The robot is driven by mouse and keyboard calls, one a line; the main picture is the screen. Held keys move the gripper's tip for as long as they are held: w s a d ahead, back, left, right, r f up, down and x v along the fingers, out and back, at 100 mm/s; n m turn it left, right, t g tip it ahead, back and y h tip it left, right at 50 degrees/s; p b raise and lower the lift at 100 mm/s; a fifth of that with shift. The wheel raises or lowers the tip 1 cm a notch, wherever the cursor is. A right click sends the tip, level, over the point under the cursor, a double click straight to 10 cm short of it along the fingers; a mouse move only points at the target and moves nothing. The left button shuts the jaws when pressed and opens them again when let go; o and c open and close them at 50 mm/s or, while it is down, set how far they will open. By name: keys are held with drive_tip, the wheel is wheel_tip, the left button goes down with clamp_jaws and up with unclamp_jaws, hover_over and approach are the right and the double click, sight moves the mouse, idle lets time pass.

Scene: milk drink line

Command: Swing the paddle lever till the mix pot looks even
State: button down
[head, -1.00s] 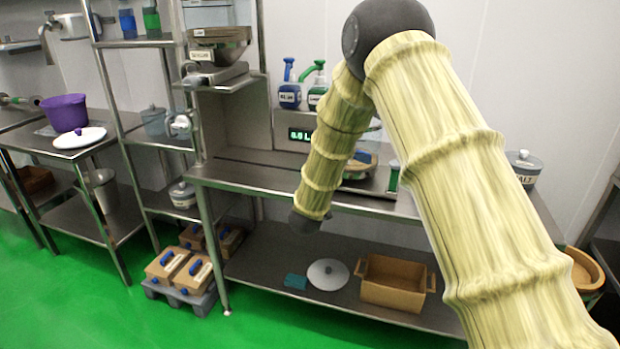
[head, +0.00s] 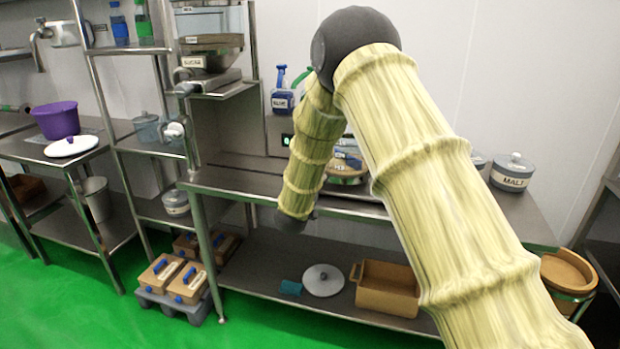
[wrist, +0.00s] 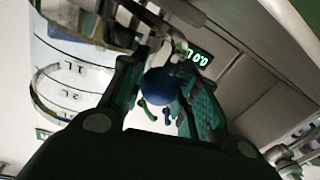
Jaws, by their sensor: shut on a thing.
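In the wrist view my gripper (wrist: 165,72) is shut on a blue ball knob (wrist: 162,88) between its dark green finger pads. I cannot see the lever arm behind the knob. A clear vessel with litre marks (wrist: 72,68) stands at the left of the wrist view, close beside the fingers. In the head view my arm covers my gripper and most of the work spot. A round vessel (head: 346,176) shows partly behind my arm on the steel table. I cannot tell which vessel is the mix pot, or how even its contents are.
A lit display (wrist: 199,57) shows in the wrist view. A tan crate (head: 387,290) and white lid (head: 323,281) lie on the lower shelf. Green floor at front left is clear.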

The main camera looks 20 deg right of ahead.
drive_tip(key=c, duration=1.3)
unclamp_jaws()
drive_tip(key=shift+a, duration=0.1)
drive_tip(key=v, duration=1.1)
drive_tip(key=shift+s+a, duration=0.15)
drive_tip(key=shift+s, duration=0.2)
drive_tip(key=shift+f, duration=0.1)
